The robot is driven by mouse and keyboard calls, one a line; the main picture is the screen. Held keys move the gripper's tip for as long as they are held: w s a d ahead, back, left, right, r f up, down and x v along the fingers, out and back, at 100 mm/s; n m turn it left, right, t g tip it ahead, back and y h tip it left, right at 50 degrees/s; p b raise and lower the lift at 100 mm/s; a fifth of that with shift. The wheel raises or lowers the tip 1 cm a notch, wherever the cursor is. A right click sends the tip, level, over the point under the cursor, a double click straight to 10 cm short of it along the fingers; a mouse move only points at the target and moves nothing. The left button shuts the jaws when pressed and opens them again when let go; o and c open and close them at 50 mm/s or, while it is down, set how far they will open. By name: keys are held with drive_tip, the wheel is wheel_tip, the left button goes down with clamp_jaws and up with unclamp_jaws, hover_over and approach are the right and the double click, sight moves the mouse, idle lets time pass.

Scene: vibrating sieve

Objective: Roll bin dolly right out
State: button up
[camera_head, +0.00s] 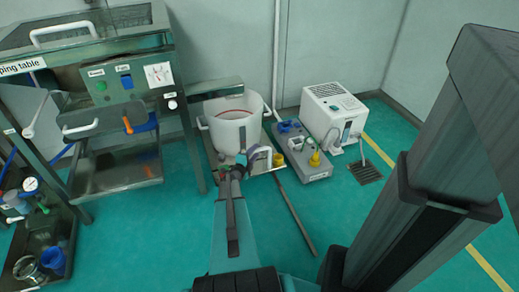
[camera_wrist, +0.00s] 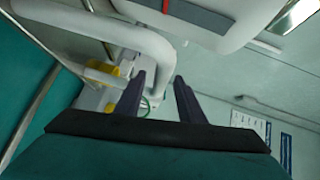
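A round white bin (camera_head: 232,122) with a red line inside its rim stands on a low dolly (camera_head: 213,160) right of the tapping-table machine. A white bent handle (camera_head: 266,154) rises at the front right of the dolly. My gripper (camera_head: 240,163) reaches the front of the bin, left of this handle. In the wrist view my gripper (camera_wrist: 159,76) has its two dark fingers apart. A white bent tube (camera_wrist: 160,45) passes at the fingertips, overlapping the gap between them; I cannot tell whether it touches. My arm hides part of the dolly's front.
A grey pallet (camera_head: 302,163) with blue and yellow parts and a white unit (camera_head: 333,115) stand right of the dolly. A floor drain (camera_head: 366,172) lies beyond. A thin bar (camera_head: 296,217) extends forward from the dolly area.

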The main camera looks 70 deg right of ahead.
drive_tip(key=shift+s+d+f+b, duration=0.1)
drive_tip(key=shift+d+f+b, duration=0.05)
drive_tip(key=shift+d, duration=0.75)
drive_tip(key=shift+s+d+f+b, duration=0.1)
drive_tip(key=shift+d+b, duration=0.05)
drive_tip(key=shift+d, duration=0.75)
drive_tip(key=shift+s+d+f+b, duration=0.1)
drive_tip(key=shift+d+f+b, duration=0.05)
drive_tip(key=shift+d, duration=0.75)
clamp_jaws()
